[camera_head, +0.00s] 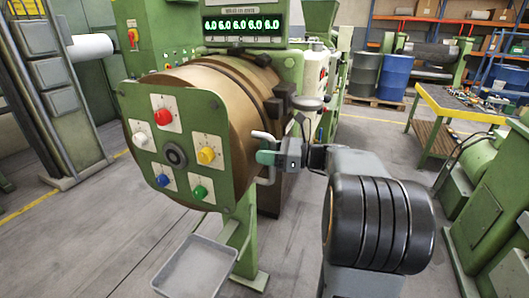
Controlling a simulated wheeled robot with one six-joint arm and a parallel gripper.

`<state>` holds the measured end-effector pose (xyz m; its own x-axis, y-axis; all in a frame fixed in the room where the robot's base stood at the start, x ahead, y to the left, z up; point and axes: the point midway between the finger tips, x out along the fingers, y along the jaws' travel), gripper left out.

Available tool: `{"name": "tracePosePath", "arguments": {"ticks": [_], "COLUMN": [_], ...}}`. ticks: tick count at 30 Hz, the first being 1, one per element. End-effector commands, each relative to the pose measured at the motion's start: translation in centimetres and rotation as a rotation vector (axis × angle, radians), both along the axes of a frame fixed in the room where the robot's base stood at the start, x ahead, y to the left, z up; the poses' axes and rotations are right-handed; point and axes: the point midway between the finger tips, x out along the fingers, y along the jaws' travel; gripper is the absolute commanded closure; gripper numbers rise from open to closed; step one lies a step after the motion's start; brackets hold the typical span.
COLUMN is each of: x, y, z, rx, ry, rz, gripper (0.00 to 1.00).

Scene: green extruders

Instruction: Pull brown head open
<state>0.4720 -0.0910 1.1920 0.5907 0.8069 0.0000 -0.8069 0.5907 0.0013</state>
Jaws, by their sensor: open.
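The brown head (215,82) of the green extruder is a large bronze-brown cylinder in the left middle of the view. A green plate (133,112) with several coloured buttons and knobs covers its front. A light grey bent handle (263,136) sticks out at the head's right side. My gripper (280,157) is open at that side, close to the handle and a small teal knob-like piece (266,157). Whether it touches them I cannot tell. The dark hinge or clamp parts (280,105) show above it. The head's far side is hidden.
A grey metal tray (196,266) is below the head, beside its green support leg (243,225). A green machine (490,205) stands at the right. A yellow-topped workbench (450,110) and a blue drum (395,78) are behind. Grey floor is clear between them.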

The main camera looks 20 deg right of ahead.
Motion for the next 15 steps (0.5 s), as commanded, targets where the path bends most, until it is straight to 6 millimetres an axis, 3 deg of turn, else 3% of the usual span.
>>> {"name": "tracePosePath", "arguments": {"ticks": [4,15], "x": [-0.01,-0.01], "y": [-0.01,-0.03], "z": [0.00,0.00], "rx": [0.000,0.000], "ry": [0.000,0.000], "rz": [0.000,0.000], "gripper": [0.54,0.89]}}
